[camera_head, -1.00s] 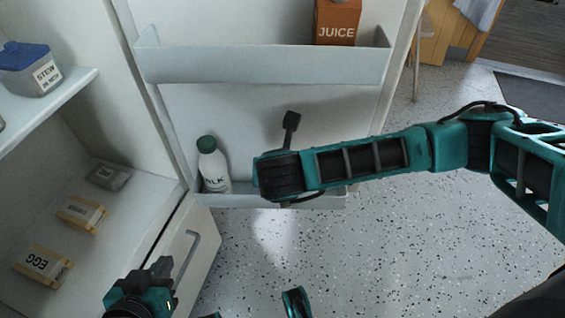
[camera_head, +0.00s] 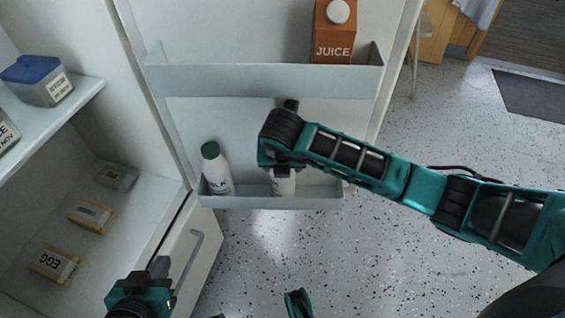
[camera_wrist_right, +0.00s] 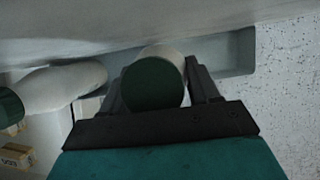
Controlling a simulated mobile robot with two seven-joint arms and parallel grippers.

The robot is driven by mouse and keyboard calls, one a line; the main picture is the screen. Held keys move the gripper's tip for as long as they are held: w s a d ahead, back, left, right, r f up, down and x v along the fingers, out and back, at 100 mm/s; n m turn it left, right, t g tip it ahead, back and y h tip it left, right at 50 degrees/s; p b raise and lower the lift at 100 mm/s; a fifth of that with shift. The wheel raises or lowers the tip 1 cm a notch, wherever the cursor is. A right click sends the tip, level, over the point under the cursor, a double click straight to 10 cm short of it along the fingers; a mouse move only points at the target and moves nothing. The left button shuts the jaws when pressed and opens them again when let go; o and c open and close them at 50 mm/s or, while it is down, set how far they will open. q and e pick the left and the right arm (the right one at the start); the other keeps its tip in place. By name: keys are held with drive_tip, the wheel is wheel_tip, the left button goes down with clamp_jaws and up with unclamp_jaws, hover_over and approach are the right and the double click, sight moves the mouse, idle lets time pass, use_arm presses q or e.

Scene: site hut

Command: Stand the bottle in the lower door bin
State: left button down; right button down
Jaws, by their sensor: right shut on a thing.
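The held white bottle (camera_head: 284,184) shows below my right gripper (camera_head: 283,166) in the head view, in line with the right part of the lower door bin (camera_head: 318,198). Its base is hidden behind the bin's front wall, so I cannot tell whether it touches the floor. In the right wrist view its dark green cap (camera_wrist_right: 152,84) is between the fingers of my right gripper (camera_wrist_right: 160,90), which is shut on it. My left gripper (camera_head: 160,276) is low at the left, away from the bin; its opening is unclear.
Another milk bottle (camera_head: 216,170) stands at the bin's left end; it also shows in the right wrist view (camera_wrist_right: 62,88). The upper door bin (camera_head: 265,80), with a juice carton (camera_head: 333,30), is above. Boxes and a blue-lidded tub (camera_head: 40,80) are on the fridge shelves.

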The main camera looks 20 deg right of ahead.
drive_tip(key=shift+f, duration=0.3)
drive_tip(key=shift+c, duration=1.3)
unclamp_jaws()
drive_tip(key=shift+r, duration=0.1)
